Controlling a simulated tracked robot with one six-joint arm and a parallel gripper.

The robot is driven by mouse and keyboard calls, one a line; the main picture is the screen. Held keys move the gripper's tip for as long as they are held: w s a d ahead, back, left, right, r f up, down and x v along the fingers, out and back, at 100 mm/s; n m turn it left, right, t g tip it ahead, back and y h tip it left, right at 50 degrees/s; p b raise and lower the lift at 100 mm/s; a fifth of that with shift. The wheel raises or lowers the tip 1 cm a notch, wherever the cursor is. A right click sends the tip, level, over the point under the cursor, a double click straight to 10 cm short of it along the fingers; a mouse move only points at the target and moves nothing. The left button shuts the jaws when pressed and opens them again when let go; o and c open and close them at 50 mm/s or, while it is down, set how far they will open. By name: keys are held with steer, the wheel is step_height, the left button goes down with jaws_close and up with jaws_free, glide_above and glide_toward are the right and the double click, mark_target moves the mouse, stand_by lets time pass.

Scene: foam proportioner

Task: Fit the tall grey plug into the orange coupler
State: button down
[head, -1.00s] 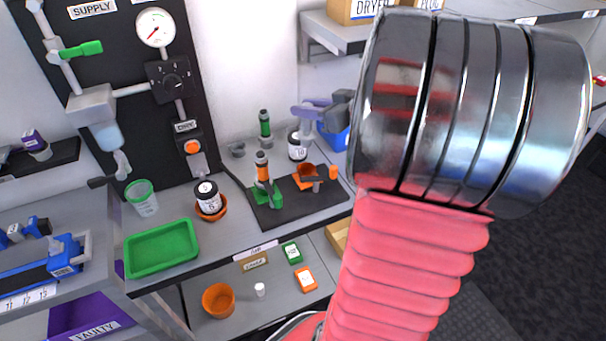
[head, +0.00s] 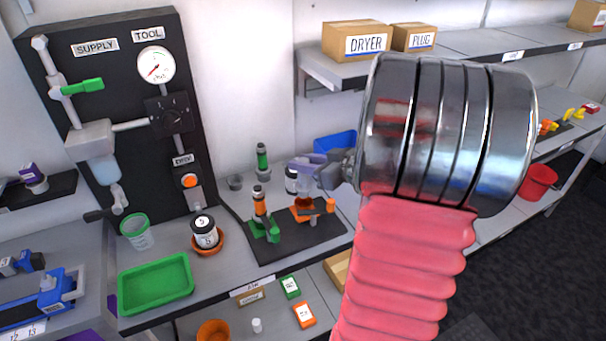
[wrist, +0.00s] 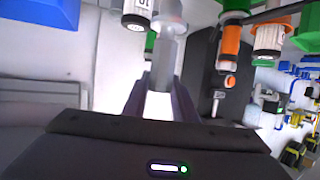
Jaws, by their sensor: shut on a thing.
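My gripper (head: 306,168), with purple fingers, is above the orange coupler (head: 312,213) on the black mat at the back of the bench. In the wrist view its fingers (wrist: 160,95) are shut on the tall grey plug (wrist: 168,50), a pale grey stepped cylinder. In the head view the plug is mostly hidden by the gripper, and I cannot tell whether its end touches the coupler. The coupler is a squat orange body with a side lever; its mouth is hard to see under the gripper.
A green clamp (head: 265,230) with an orange-banded cylinder stands left of the coupler. A labelled bottle (head: 291,181) is close behind. A green-banded cylinder (head: 263,160) and a small grey piece (head: 236,182) are farther back. A green tray (head: 156,284) lies front left.

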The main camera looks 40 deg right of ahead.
steer(key=shift+f, duration=1.8)
steer(key=c, duration=1.4)
jaws_free()
steer(key=shift+c, duration=0.2)
steer(key=v, duration=1.2)
steer(key=shift+r, duration=0.1)
